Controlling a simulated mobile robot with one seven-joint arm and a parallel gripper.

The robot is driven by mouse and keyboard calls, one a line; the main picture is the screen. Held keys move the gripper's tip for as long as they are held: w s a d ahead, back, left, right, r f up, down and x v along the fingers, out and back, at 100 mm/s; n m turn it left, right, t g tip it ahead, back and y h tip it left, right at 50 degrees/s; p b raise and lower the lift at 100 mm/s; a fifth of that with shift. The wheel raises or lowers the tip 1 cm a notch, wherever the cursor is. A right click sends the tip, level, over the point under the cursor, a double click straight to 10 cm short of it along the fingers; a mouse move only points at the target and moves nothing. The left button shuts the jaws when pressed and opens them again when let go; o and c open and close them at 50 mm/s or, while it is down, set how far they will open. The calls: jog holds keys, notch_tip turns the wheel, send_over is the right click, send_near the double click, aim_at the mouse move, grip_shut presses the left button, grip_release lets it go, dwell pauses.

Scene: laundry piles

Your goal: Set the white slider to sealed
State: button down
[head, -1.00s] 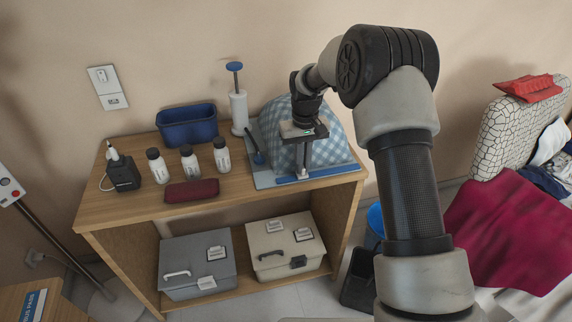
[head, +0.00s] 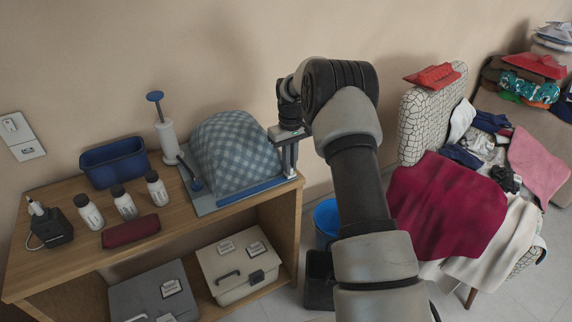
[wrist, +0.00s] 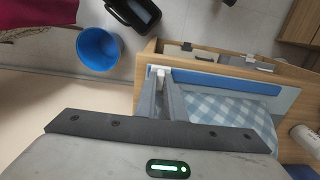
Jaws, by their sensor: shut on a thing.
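The storage bag lies on the shelf top, filled with blue checked cloth (head: 236,152); it also shows in the wrist view (wrist: 232,108). A blue seal strip (head: 246,191) runs along its front edge, and in the wrist view (wrist: 225,82) it reaches toward my fingertips. The small white slider (wrist: 161,70) sits between my fingertips at the strip's end, on the right in the head view. My gripper (head: 289,172) points down there, shut on the slider; its fingers also show in the wrist view (wrist: 161,78). The slider is too small to make out clearly in the head view.
A white pump with blue handle (head: 166,138) stands left of the bag. A blue bin (head: 112,162), several bottles (head: 125,203), a dark red case (head: 131,231) and a charger (head: 49,225) lie further left. A blue bucket (head: 326,222) stands right of the shelf.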

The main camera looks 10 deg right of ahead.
jog(key=shift+d, duration=0.3)
jog(key=c, duration=1.8)
grip_release()
jog(key=shift+w, duration=0.1)
jog(key=shift+a, duration=0.1)
jog(key=shift+r, duration=0.2)
notch_tip(320, 180, up, 17)
jog(key=shift+r+p, duration=0.1)
jog(key=shift+p, duration=0.85)
